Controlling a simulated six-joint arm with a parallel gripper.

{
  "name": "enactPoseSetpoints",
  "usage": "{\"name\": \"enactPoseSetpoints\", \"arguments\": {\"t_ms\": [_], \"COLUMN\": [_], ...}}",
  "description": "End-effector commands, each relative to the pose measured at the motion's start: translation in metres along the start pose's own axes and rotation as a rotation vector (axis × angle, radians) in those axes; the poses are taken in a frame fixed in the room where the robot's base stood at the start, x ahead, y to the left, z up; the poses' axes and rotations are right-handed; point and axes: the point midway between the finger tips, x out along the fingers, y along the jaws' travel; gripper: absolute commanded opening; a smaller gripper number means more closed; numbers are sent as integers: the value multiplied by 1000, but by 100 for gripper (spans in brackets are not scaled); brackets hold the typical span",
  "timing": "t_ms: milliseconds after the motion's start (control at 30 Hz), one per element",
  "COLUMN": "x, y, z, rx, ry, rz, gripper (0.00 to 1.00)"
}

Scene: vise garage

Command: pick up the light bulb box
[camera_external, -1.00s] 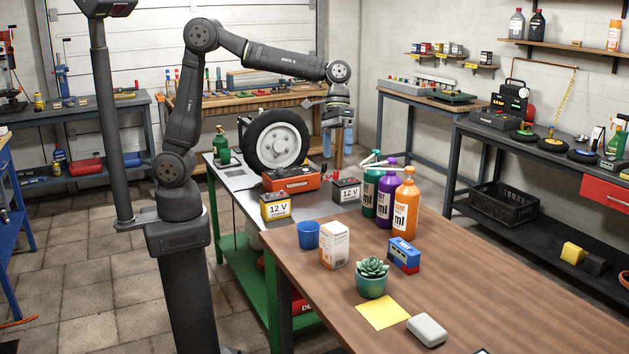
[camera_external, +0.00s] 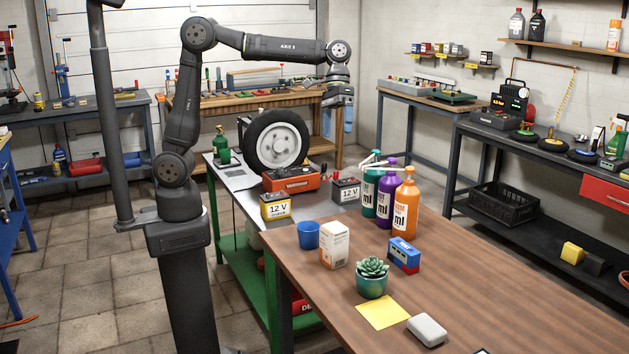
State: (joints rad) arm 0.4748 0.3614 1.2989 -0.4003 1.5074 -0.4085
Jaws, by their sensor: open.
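A tall white box (camera_external: 334,246) with orange on it stands upright on the brown wooden table and looks like the light bulb box. Its print is too small to read. A smaller blue and red box (camera_external: 404,256) lies to its right. My gripper (camera_external: 338,122) hangs from the arm well above and behind the tabletop, pointing down. It is open and empty, far from both boxes and touching nothing.
A blue cup (camera_external: 306,235) stands just left of the white box, and a potted succulent (camera_external: 372,278) in front. A wheel (camera_external: 277,142) and batteries (camera_external: 275,206) crowd the workbench. The table's right side is clear.

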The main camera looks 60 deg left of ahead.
Motion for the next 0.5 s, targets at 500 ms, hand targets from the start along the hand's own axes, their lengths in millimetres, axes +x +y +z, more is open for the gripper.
{"name": "enactPoseSetpoints", "arguments": {"t_ms": [500], "x": [3], "y": [1], "z": [0], "rx": [20], "ry": [2], "rz": [0], "gripper": [82]}}
